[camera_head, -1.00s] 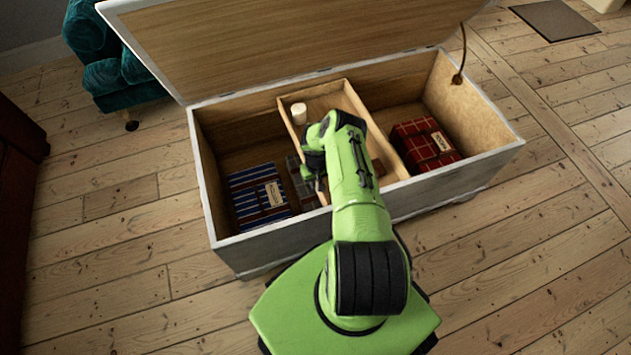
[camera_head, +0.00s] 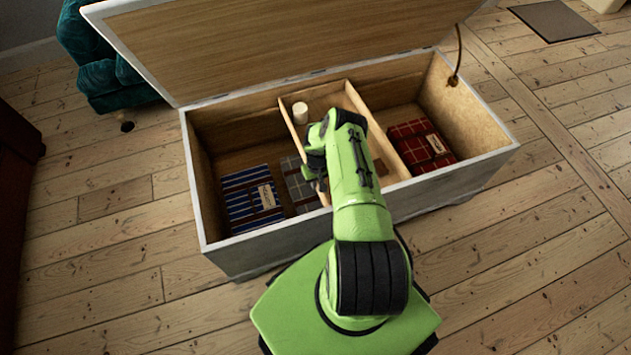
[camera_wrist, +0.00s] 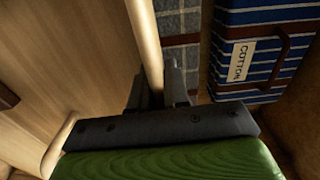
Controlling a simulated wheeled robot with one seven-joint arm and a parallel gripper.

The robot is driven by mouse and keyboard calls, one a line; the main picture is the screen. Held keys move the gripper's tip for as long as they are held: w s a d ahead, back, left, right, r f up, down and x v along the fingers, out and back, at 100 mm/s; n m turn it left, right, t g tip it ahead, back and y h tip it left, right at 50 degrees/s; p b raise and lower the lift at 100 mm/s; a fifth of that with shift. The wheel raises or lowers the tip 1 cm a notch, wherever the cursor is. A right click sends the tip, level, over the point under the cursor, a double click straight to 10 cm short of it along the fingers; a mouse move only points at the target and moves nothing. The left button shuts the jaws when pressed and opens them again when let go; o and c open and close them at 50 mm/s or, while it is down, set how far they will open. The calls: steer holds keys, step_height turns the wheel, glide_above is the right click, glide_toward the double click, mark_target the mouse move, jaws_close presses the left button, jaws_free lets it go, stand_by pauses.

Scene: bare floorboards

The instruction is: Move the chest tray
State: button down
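The wooden chest tray (camera_head: 290,125) sits inside the open white chest (camera_head: 222,253), spanning it from back to front near the middle. A small white cylinder (camera_head: 300,112) stands in its back left part. My gripper (camera_head: 315,168) is at the tray's left wall, partly hidden by my arm in the head view. In the wrist view, my gripper (camera_wrist: 160,92) has one finger on each side of the tray wall (camera_wrist: 147,45) and looks closed on it. My arm hides much of the tray's front.
A blue striped case (camera_head: 250,197) and a grey plaid case (camera_head: 298,187) lie on the chest floor left of the tray. A red plaid case (camera_head: 420,145) lies to the right. The raised lid (camera_head: 270,45) stands behind.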

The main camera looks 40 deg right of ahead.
steer(key=shift+s+d, duration=0.2)
steer(key=shift+d, duration=0.5)
steer(key=c, duration=1)
jaws_free()
steer(key=shift+a, duration=0.25)
steer(key=shift+c, duration=0.2)
step_height(320, 180, up, 16)
steer(key=p, duration=0.6)
steer(key=shift+f, duration=0.2)
